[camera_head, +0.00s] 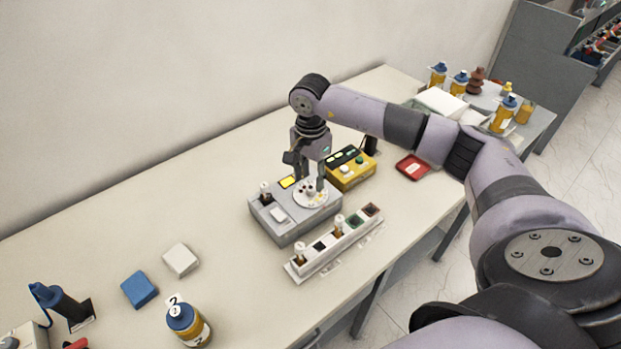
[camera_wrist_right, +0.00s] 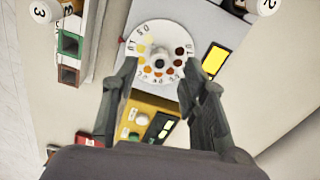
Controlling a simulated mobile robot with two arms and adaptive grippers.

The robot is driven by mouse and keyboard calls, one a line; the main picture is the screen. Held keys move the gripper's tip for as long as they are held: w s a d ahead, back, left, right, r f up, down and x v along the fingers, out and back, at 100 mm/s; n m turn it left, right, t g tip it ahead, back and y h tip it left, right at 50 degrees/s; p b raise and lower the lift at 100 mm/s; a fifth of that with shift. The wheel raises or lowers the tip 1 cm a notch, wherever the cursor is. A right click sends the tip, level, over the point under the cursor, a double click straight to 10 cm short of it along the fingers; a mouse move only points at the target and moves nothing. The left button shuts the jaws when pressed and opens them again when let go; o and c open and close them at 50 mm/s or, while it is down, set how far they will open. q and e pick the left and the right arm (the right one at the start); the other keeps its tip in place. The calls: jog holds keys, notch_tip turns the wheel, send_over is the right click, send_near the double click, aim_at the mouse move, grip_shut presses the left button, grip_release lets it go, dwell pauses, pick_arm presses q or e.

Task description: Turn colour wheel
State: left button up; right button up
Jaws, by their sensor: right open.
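The colour wheel (camera_wrist_right: 159,79) is a white disc with a ring of dots shading from pale yellow to dark red-brown and a knob at its centre. It sits on top of a grey device (camera_head: 277,222), where the wheel also shows in the head view (camera_head: 311,196). My right gripper (camera_head: 311,185) points down over the wheel. In the right wrist view my right gripper (camera_wrist_right: 158,70) is open, with one finger on each side of the wheel and the knob between them. I cannot tell whether the fingers touch the wheel. My left gripper is not in view.
A yellow box with buttons (camera_head: 350,170) stands close behind the device. A white rack (camera_head: 334,245) with small bottles lies in front. A blue block (camera_head: 139,290), a white block (camera_head: 180,260) and a blue-capped bottle (camera_head: 187,324) are at left. A red tray (camera_head: 412,168) lies right.

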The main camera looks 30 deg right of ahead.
aim_at(311, 187)
jog(key=shift+f+p, duration=0.3)
jog(key=shift+f, duration=1.25)
grip_shut()
